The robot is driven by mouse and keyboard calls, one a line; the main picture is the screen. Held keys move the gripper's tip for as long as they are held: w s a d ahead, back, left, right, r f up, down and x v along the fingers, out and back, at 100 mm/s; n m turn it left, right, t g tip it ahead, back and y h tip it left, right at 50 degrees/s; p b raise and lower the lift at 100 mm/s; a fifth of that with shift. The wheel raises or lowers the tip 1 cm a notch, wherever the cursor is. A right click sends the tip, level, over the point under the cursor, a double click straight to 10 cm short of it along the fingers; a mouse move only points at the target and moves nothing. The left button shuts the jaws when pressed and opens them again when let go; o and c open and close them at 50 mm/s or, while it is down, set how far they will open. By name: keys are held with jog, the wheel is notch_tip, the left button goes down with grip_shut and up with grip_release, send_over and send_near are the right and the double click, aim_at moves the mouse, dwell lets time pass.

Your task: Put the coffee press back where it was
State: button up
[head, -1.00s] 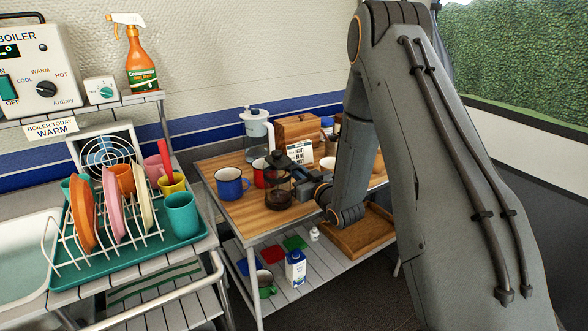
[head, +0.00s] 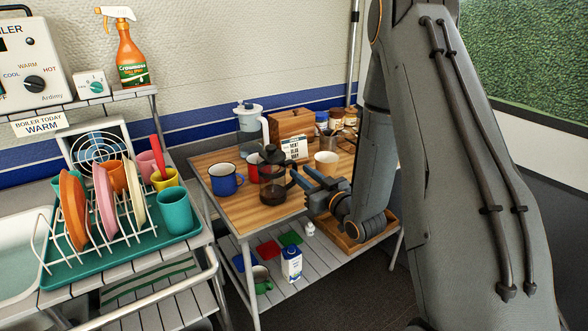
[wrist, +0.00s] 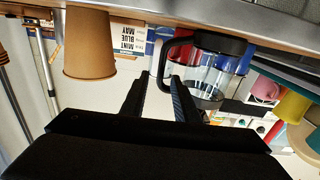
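The coffee press (head: 270,182), a glass jug with a black lid and black handle, stands upright near the front edge of the wooden-topped table (head: 255,213). I cannot tell whether a finger touches the handle.
A blue mug (head: 226,180) and a red mug (head: 252,168) stand left of the press. A beige cup (head: 326,162), a lettered card (head: 293,149) and a wooden box (head: 291,125) stand behind. A wooden tray (head: 376,232) lies below my arm. A dish rack (head: 130,218) is at left.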

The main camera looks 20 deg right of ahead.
jog(key=v, duration=0.3)
jog(key=shift+s, duration=0.15)
jog(key=shift+w+f+g+h, duration=0.25)
jog(key=shift+f+g+h, duration=0.2)
jog(key=shift+g, duration=0.35)
jog(key=shift+d+f+g+h, duration=0.1)
jog(key=shift+f+g+h, duration=0.2)
jog(key=shift+g+h, duration=0.25)
jog(key=s+a+r+m+g+h, duration=0.1)
jog(key=s+g, duration=0.6)
jog(key=s, duration=0.7)
jog(key=s+a+r+m+g+h, duration=0.1)
jog(key=s+g, duration=0.6)
jog(key=s, duration=0.7)
jog(key=shift+s+a+r+m+h, duration=0.3)
jog(key=shift+a+m+h, duration=0.3)
jog(key=shift+a+m, duration=0.45)
jog(key=shift+g, duration=0.25)
jog(key=shift+a+r+n+p, duration=0.25)
jog(key=shift+a+r+p, duration=0.1)
jog(key=shift+a+p, duration=0.15)
